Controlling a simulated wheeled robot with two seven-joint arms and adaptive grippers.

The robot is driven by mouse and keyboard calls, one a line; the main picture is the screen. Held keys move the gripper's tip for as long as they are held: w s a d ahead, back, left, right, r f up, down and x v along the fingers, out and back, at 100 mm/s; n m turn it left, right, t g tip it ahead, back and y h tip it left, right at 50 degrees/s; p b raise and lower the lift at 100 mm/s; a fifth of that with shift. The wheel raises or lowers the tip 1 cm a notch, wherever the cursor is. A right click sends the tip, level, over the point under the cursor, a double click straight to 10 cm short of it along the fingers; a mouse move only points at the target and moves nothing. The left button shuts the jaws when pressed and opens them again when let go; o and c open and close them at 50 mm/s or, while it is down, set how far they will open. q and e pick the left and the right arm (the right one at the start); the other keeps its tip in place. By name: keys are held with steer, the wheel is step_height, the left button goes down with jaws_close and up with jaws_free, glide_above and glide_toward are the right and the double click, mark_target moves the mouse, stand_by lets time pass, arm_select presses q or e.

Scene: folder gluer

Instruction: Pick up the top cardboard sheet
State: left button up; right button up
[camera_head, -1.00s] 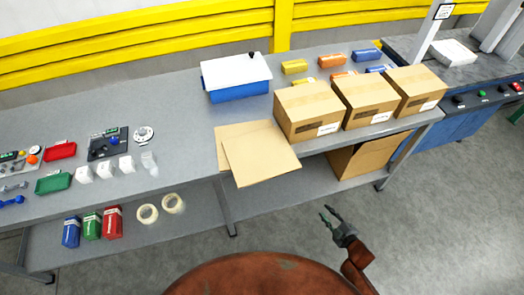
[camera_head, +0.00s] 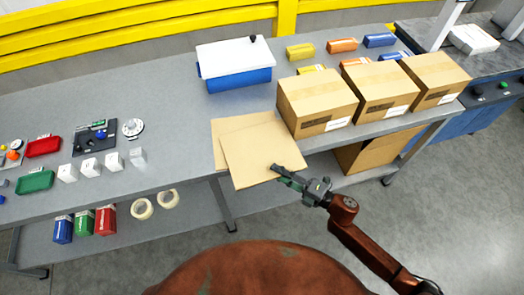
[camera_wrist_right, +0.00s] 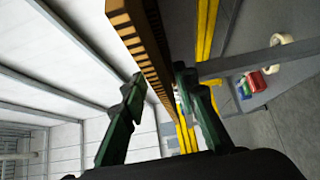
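The top cardboard sheet (camera_head: 257,153) is a flat tan panel at the table's front edge, its near part overhanging. It lies skewed over another tan sheet (camera_head: 230,124), which shows along its left and back edges. My right gripper (camera_head: 277,173) is at the top sheet's right front edge, with one finger over the sheet. In the right wrist view, the corrugated edge of a cardboard sheet (camera_wrist_right: 138,37) runs between the two spread fingers of my right gripper (camera_wrist_right: 160,80). Gaps appear on both sides, so it looks open. My left gripper is not in view.
Three cardboard boxes (camera_head: 317,104) stand right of the sheets. A blue bin with a white lid (camera_head: 234,79) is behind them. White blocks (camera_head: 90,168) and trays lie left. Tape rolls (camera_head: 142,209) are on the lower shelf. Floor in front is free.

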steer(key=shift+x, duration=1.1)
steer(key=shift+w+a, duration=0.15)
steer(key=c, duration=0.6)
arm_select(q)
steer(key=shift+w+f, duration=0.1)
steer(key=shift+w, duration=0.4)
arm_select(e)
jaws_close()
